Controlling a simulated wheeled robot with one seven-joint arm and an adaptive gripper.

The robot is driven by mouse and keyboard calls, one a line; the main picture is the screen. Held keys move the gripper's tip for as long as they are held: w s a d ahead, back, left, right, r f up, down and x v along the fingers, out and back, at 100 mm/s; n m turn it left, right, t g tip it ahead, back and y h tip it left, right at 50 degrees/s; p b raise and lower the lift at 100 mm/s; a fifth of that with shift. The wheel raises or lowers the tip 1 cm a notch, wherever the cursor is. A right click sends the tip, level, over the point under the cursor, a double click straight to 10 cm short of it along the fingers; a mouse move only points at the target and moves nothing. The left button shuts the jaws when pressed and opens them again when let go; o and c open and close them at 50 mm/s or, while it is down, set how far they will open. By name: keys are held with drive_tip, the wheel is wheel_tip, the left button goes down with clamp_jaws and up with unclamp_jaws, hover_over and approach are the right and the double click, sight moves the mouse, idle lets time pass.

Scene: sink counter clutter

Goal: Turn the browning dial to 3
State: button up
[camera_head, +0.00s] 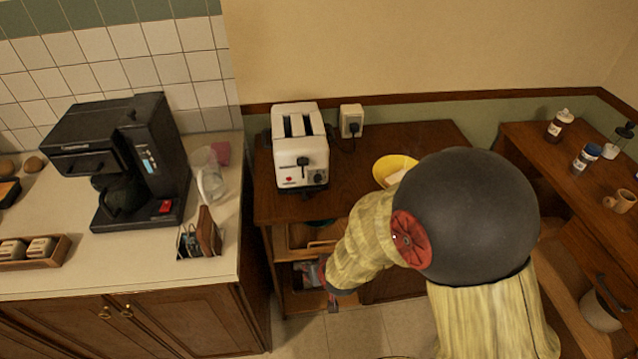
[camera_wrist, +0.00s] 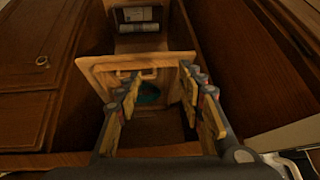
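The white toaster (camera_head: 300,147) stands on the brown wooden cabinet top in the head view, with two slots on top and a black lever on its front. The browning dial (camera_head: 317,177) appears as a small dark knob at the lower right of that front; its setting is too small to read. My gripper (camera_wrist: 163,76) is open and empty in the wrist view, its fingers spread wide. In the head view it hangs low in front of the cabinet, below and apart from the toaster. The toaster is outside the wrist view.
A wooden drawer or shelf (camera_wrist: 135,64) with a teal item (camera_wrist: 149,94) lies beyond my fingers. A yellow bowl (camera_head: 394,168) sits right of the toaster, near my arm. A wall outlet (camera_head: 351,120) with a plug is behind. A coffee maker (camera_head: 125,160) stands on the left counter.

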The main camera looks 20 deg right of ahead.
drive_tip(key=w+d+t, duration=0.1)
drive_tip(key=w+t, duration=0.2)
drive_tip(key=w, duration=0.1)
drive_tip(key=m+t+h, duration=0.2)
drive_tip(key=t+h, duration=0.1)
drive_tip(key=t, duration=0.5)
approach(318, 181)
drive_tip(key=w, duration=0.2)
drive_tip(key=w+d, duration=0.1)
drive_tip(key=w, duration=0.2)
drive_tip(key=w+b, duration=0.1)
drive_tip(key=w, duration=0.2)
drive_tip(key=shift+w+d+f, duration=0.15)
drive_tip(key=shift+d+f, duration=0.1)
drive_tip(key=shift+c, duration=1.3)
clamp_jaws()
